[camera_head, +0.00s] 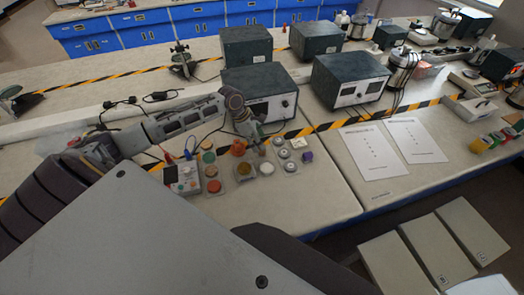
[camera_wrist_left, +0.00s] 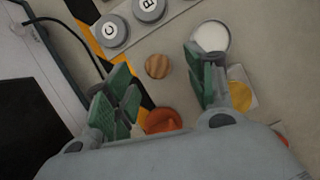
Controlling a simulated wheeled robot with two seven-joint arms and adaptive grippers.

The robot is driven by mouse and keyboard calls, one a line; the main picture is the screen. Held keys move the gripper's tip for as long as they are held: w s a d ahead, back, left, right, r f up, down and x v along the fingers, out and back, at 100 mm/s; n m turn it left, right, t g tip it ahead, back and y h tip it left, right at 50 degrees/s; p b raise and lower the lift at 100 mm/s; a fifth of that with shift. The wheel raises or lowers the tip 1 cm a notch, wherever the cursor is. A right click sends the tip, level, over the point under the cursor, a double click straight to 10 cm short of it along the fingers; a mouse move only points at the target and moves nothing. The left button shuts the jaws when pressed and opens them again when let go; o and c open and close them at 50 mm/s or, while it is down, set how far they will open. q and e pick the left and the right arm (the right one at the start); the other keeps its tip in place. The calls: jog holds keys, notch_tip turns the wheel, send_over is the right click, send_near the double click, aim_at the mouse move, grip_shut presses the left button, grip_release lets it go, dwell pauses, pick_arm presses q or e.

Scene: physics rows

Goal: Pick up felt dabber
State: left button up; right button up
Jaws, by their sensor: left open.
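I take the round wooden knob (camera_wrist_left: 157,66) with a striped grain to be the felt dabber, seen from above in the left wrist view. It stands beyond and between the two spread green fingers, touching neither. Any felt on it is hidden beneath the knob. My left gripper (camera_wrist_left: 165,90) is open and empty, pointing down at the bench. In the head view the left gripper (camera_head: 258,137) is low over the small items, and I cannot clearly make out the dabber there. My right gripper is not in view.
An orange piece (camera_wrist_left: 162,120) lies near the left finger, and a white disc (camera_wrist_left: 211,37) lies by the other finger. Grey lettered discs (camera_wrist_left: 149,9) sit close by. Dark boxes (camera_head: 259,90) stand behind. Paper sheets (camera_head: 367,150) lie on bench space to the right.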

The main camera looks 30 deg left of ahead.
pick_arm(q)
jog(key=shift+f, duration=0.2)
jog(key=shift+a+x, duration=0.15)
jog(key=shift+x, duration=1.15)
jog(key=shift+a+x, duration=0.15)
jog(key=shift+x, duration=1.15)
jog(key=shift+f, duration=0.1)
jog(key=c, duration=1.1)
